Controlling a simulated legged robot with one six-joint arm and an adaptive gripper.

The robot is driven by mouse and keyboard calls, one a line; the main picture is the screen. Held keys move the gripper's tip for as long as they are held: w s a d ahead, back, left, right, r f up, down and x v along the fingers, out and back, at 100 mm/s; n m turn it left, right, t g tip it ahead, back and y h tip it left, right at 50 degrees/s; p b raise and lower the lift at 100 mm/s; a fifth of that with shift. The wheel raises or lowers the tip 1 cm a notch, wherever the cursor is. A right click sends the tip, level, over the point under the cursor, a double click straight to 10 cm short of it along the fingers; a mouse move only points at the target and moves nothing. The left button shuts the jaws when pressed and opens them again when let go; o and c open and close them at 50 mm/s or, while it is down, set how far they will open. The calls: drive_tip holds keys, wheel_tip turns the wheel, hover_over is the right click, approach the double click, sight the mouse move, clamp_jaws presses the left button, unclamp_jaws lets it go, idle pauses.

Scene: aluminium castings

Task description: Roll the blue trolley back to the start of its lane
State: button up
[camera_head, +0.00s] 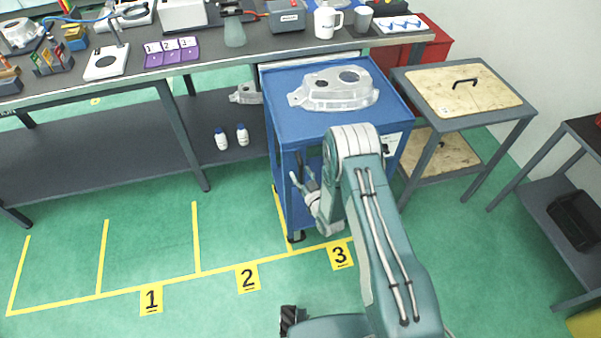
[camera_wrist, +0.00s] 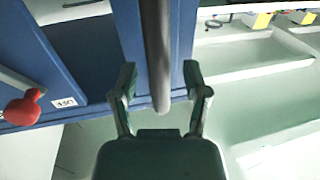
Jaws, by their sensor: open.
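The blue trolley (camera_head: 295,115) stands in the head view under the far workbench's edge, behind the yellow floor plate marked 3 (camera_head: 340,255). A silver casting (camera_head: 335,88) lies on its top. My gripper (camera_head: 303,185) is low at the trolley's near left side, partly hidden by my arm. In the wrist view my gripper (camera_wrist: 160,78) is open, with a finger on either side of a dark grey bar (camera_wrist: 156,45), apparently the trolley's handle. Clear gaps show between fingers and bar. A blue panel of the trolley (camera_wrist: 90,60) carries a small white label (camera_wrist: 64,102).
Yellow lane lines (camera_head: 196,240) with plates 1 (camera_head: 151,298) and 2 (camera_head: 247,277) mark free green floor at left. A wood-topped table (camera_head: 465,90) stands close on the right. A red knob (camera_wrist: 22,108) shows in the wrist view. Two bottles (camera_head: 232,136) stand on the bench's lower shelf.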

drive_tip(key=shift+w+a, duration=0.1)
drive_tip(key=shift+w, duration=0.15)
drive_tip(key=shift+c, duration=0.3)
clamp_jaws()
